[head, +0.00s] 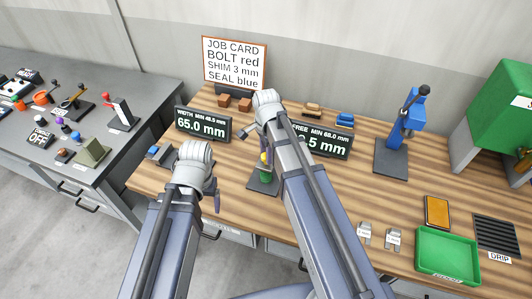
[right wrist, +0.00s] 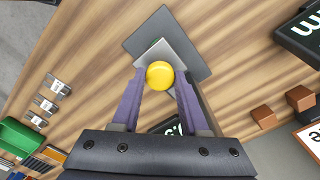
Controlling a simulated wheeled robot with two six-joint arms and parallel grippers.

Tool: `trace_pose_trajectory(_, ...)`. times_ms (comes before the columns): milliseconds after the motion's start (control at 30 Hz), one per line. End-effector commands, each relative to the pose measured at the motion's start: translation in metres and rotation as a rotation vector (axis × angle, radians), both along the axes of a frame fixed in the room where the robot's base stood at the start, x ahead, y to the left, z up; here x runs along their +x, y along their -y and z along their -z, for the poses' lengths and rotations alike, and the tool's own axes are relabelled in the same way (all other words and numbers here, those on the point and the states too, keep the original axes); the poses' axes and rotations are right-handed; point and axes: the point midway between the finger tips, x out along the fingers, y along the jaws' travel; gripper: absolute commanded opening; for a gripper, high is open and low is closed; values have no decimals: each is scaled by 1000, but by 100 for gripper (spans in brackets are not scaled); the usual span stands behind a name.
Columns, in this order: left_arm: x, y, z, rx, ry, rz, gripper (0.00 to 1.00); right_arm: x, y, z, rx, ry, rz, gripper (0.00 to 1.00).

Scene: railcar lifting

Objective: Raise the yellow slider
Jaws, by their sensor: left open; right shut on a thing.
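The yellow slider (right wrist: 160,75) shows as a round yellow knob in the right wrist view. It sits on a grey upright with a dark base plate (right wrist: 190,35). In the head view the yellow slider (head: 264,158) is partly hidden by my right arm, above its dark base on the wooden bench. My right gripper (right wrist: 160,82) is shut on the yellow slider, with a finger on either side of the knob. My left gripper (head: 216,200) is open and empty, to the left of the slider's stand; its fingers are mostly hidden by its own wrist.
A width display (head: 202,124) reading 65.0 mm stands behind left. A second display (head: 330,142) is partly covered by my right arm. A blue press (head: 414,110), green tray (head: 447,255) and orange device (head: 437,212) are at right. A job card (head: 234,62) stands at the back.

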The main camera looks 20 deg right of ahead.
Motion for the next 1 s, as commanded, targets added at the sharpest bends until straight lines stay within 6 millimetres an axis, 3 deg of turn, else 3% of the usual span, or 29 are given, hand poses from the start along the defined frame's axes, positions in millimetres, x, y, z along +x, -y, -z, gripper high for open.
trace_pose_trajectory(33, 0, 0, -17, 0, 0, -2, 83, 0, 0, -17, 0, 0, 0, 0)
trace_pose_trajectory(200, 0, 0, -36, -1, 0, -7, 83, 0, 0, -36, 0, 1, 0, 0)
trace_pose_trajectory(533, 0, 0, -34, -2, 0, -8, 83, 0, 0, -34, 0, 1, 0, 0)
trace_pose_trajectory(567, 0, 0, -34, -2, 0, -8, 83, 0, 0, -34, 0, 1, 0, 45)
trace_pose_trajectory(800, 0, 0, -34, -2, 0, -8, 83, 0, 0, -34, 0, 1, 0, 72)
trace_pose_trajectory(1000, 0, 0, -34, -2, 0, -8, 83, 0, 0, -34, 0, 1, 0, 74)
